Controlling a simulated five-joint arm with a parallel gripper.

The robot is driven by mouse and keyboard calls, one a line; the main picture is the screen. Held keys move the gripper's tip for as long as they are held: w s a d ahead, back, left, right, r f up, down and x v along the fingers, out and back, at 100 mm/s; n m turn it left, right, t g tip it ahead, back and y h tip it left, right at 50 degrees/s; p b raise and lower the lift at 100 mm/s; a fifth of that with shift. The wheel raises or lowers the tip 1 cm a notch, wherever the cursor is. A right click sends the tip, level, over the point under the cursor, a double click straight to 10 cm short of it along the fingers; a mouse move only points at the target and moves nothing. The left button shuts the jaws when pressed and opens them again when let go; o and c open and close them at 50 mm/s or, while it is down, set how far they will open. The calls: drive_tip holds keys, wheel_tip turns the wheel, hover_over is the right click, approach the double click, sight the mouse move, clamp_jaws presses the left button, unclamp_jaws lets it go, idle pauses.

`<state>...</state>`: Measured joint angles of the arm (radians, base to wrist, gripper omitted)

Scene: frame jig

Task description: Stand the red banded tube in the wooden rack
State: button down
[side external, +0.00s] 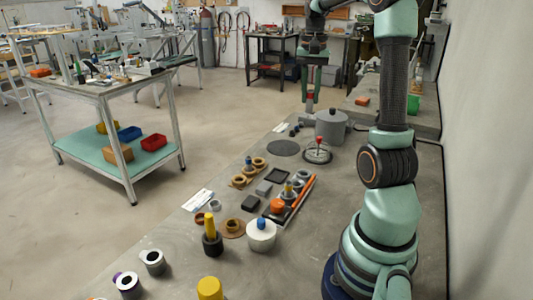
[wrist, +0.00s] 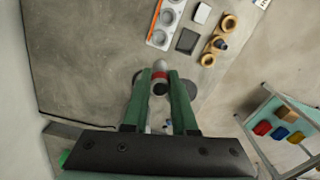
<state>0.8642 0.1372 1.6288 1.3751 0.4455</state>
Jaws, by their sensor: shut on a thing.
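My gripper (side external: 311,88) is raised over the far end of the bench, with its green fingers pointing down. It is shut on the red banded tube (wrist: 160,75), which shows a red band, a pale end and a dark end between the fingertips (wrist: 160,92) in the wrist view. The fingers cover part of the tube. The wooden rack (wrist: 209,45) has round holders in a row, and a dark tube stands in the middle one. It also shows in the side view (side external: 239,182), nearer the camera than my gripper, with a blue-topped tube in it.
A tray with grey rings (wrist: 164,22) and dark square blocks lie beside the rack. A white pot (side external: 261,236) stands nearer the camera.

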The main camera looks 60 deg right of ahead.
drive_tip(key=shift+w+d+f, duration=0.15)
drive_tip(key=shift+w+f, duration=2.75)
drive_tip(key=shift+f, duration=0.6)
drive_tip(key=shift+w+d+f, duration=0.2)
drive_tip(key=shift+w+f, duration=2.75)
drive_tip(key=shift+f, duration=0.6)
drive_tip(key=shift+w+d+f, duration=0.15)
drive_tip(key=shift+w+f, duration=2.75)
drive_tip(key=shift+f, duration=0.6)
drive_tip(key=shift+f, duration=0.25)
drive_tip(key=shift+f, duration=0.95)
